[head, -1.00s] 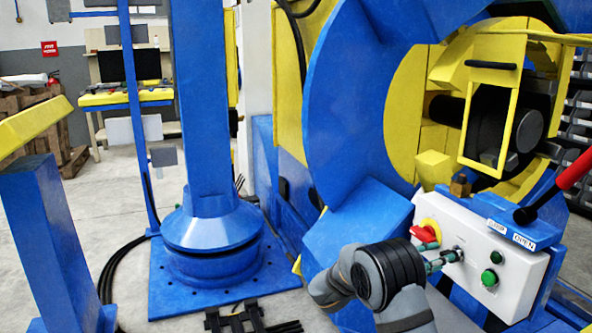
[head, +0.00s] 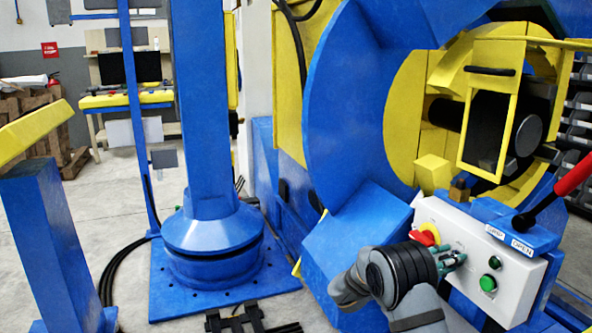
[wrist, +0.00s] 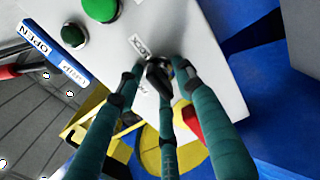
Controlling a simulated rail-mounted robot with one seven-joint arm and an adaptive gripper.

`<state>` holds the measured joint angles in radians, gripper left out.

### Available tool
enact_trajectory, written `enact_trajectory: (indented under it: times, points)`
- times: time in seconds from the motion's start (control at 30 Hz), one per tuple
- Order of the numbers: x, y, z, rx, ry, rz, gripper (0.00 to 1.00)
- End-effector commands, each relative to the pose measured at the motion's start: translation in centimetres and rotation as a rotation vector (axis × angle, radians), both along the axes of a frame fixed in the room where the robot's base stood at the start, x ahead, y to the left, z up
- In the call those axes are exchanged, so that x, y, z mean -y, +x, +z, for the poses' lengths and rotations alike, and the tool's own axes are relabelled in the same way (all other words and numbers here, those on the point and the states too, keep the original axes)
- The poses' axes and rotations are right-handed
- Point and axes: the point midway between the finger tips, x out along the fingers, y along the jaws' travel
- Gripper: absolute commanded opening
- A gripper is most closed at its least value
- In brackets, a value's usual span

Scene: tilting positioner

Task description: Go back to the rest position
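My gripper (head: 454,260) has teal fingers and is in front of the white control panel (head: 520,297), between the red stop button (head: 425,235) and the green buttons. In the wrist view, the fingertips (wrist: 157,76) are around a small dark knob (wrist: 157,74) on the panel face (wrist: 205,50). I cannot tell whether they touch it or how far they are closed. In the head view the fingers cover this knob. My arm reaches in from the bottom of the head view.
A lever with a red handle (head: 573,173) stands right of the panel, near the OPEN label (head: 521,247). The big blue positioner ring (head: 345,120) is behind the panel. A blue column (head: 205,110) and a blue post (head: 55,240) stand left. Open floor shows between them.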

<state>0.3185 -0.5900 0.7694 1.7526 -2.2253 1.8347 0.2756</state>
Motion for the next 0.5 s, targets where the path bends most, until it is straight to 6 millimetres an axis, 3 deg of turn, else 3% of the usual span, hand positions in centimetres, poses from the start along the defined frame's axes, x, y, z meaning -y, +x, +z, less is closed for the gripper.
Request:
enact_trajectory:
  times: [0.03,0.5]
  points:
    - [0.04,0.02,1.04,-0.053,-0.02,-0.001,0.36]
    - [-0.09,0.19,0.46,-0.673,-0.257,-0.001,0.36]
